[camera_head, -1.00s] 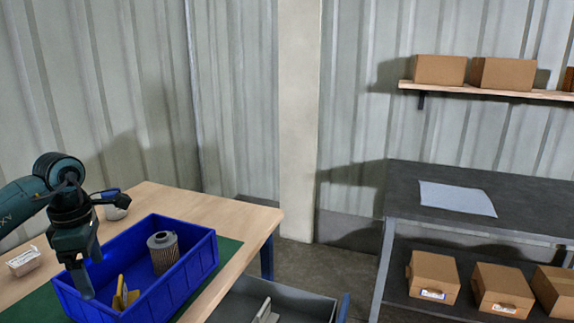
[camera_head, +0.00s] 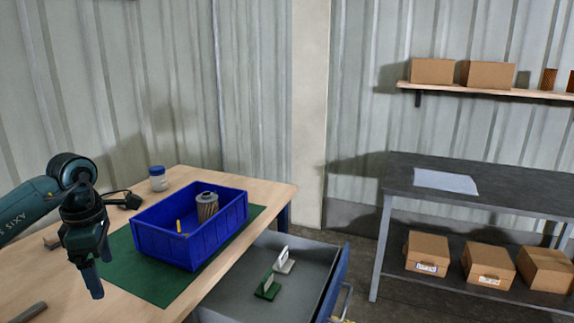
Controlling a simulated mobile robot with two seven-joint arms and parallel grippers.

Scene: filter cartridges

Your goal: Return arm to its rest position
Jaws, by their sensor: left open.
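My left gripper (camera_head: 92,282) is open and empty. It points down over the wooden table, in front and to the left of the blue bin (camera_head: 190,250). The bin stands on a green mat (camera_head: 150,284). A grey filter cartridge (camera_head: 207,206) stands upright in the bin. A small part of a yellow object (camera_head: 180,228) shows above the bin's near wall; the rest of it is hidden. My right gripper is not in view.
A white jar with a blue lid (camera_head: 158,179) stands at the table's back. A grey bench (camera_head: 500,207) and boxes are at right.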

